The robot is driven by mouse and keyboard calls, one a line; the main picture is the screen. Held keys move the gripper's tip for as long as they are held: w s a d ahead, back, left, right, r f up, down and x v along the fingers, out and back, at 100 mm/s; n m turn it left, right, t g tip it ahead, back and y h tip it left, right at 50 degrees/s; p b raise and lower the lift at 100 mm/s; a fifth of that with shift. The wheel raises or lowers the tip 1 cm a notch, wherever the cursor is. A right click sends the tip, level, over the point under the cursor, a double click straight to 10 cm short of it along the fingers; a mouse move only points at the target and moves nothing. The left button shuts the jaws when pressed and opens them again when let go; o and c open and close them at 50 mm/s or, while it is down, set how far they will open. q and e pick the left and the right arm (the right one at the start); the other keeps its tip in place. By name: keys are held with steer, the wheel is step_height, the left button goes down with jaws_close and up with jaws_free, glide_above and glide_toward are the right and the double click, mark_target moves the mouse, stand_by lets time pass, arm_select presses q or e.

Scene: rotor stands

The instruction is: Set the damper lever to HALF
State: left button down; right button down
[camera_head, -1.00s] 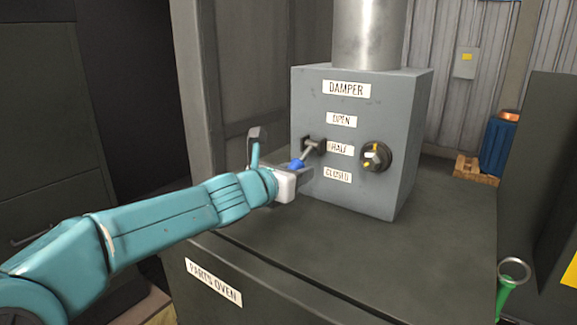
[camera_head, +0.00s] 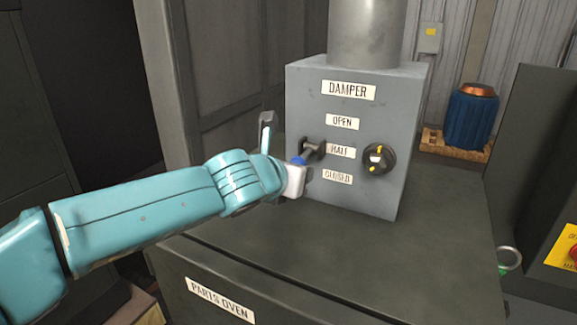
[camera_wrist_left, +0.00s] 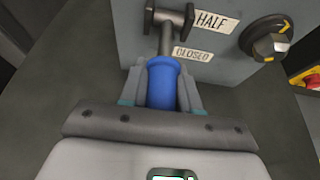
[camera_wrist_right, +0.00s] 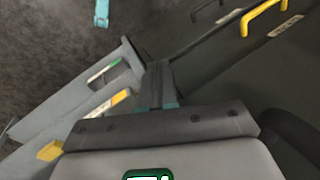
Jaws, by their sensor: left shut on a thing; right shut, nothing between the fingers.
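The grey damper box (camera_head: 345,195) carries the labels OPEN (camera_head: 342,122), HALF (camera_head: 339,151) and CLOSED (camera_head: 337,177) from top to bottom. The damper lever (camera_head: 310,152) pivots at the left of the HALF label. It sticks out toward me and slopes a little down to its blue grip. My left gripper (camera_head: 291,170) is shut on the blue grip, which shows between the fingers in the left wrist view (camera_wrist_left: 162,85). My right gripper (camera_wrist_right: 158,90) is shut and empty, away from the lever, and is out of the head view.
A black round knob (camera_head: 379,158) with yellow marks sits right of the labels. The box stands on the dark parts oven (camera_head: 300,250), whose top is clear in front. A ring (camera_head: 510,257) is at its right edge. A blue drum (camera_head: 471,118) stands behind.

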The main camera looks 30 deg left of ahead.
arm_select(q)
steer(key=shift+s+a+r+g, duration=0.15)
steer(key=shift+r+g, duration=0.25)
steer(key=shift+r, duration=0.2)
arm_select(e)
steer(key=shift+a+r, duration=0.15)
steer(key=shift+a, duration=0.15)
arm_select(q)
steer(key=shift+g, duration=0.3)
arm_select(e)
steer(key=shift+d, duration=0.1)
arm_select(q)
steer(key=c, duration=0.9)
jaws_free()
steer(key=shift+c, duration=0.2)
steer(key=shift+o, duration=0.2)
steer(key=shift+s+d, duration=0.2)
steer(key=shift+s, duration=0.1)
arm_select(e)
steer(key=shift+s, duration=0.15)
arm_select(q)
steer(key=shift+w, duration=0.15)
